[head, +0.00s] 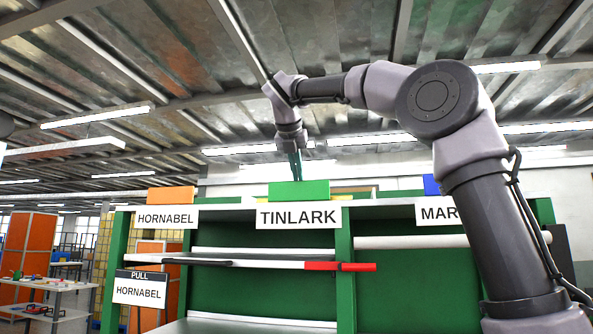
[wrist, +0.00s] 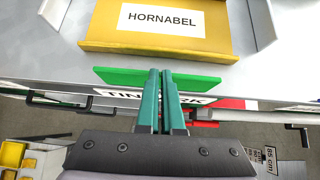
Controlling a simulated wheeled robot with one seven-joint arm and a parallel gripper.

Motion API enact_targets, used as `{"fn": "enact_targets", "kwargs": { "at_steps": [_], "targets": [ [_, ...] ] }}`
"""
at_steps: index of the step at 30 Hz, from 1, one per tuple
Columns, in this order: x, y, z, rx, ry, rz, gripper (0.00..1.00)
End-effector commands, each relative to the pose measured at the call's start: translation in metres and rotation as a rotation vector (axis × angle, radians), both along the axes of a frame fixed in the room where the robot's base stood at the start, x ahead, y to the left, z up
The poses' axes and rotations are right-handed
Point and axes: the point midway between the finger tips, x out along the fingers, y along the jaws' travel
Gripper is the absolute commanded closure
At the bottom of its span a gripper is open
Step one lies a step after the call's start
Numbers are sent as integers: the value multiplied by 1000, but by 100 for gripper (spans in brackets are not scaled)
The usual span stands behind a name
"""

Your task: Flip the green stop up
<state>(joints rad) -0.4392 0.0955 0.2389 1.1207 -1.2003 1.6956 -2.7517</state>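The green stop (head: 299,190) is a flat green plate at the shelf's top front edge, just above the TINLARK label (head: 298,216). In the wrist view the green stop (wrist: 205,82) spans both sides of my fingers; its exact tilt is hard to tell. My gripper (head: 296,172) points down at the stop from above. In the wrist view my gripper (wrist: 161,72) has its two teal fingers side by side, almost together, with nothing visible between them. The fingertips overlap the plate's middle; whether they touch it is unclear.
A yellow bin (wrist: 110,38) labelled HORNABEL lies behind the stop. An orange plate (head: 170,195) and a blue plate (head: 431,185) stand along the same edge. A red-ended bar (head: 340,267) juts across the green rack (head: 346,300) below.

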Motion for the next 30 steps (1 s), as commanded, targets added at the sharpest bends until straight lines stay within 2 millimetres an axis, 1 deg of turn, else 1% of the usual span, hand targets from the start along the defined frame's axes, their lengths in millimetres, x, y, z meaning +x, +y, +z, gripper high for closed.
{"fn": "enact_targets", "kwargs": {
  "at_steps": [1, 5, 8, 15, 19, 24, 30],
  "targets": [
    [11, -10, -6, -21, 3, -20, 100],
    [5, -7, -1, -19, 1, -19, 100],
    [-7, -3, 10, -17, -1, -16, 100],
    [-49, 14, 46, -6, -6, -6, 100],
    [-67, 20, 61, -3, -6, -2, 100],
    [-81, 25, 73, -3, -5, 0, 100],
    [-85, 26, 76, -2, -6, 0, 100]
  ]
}}
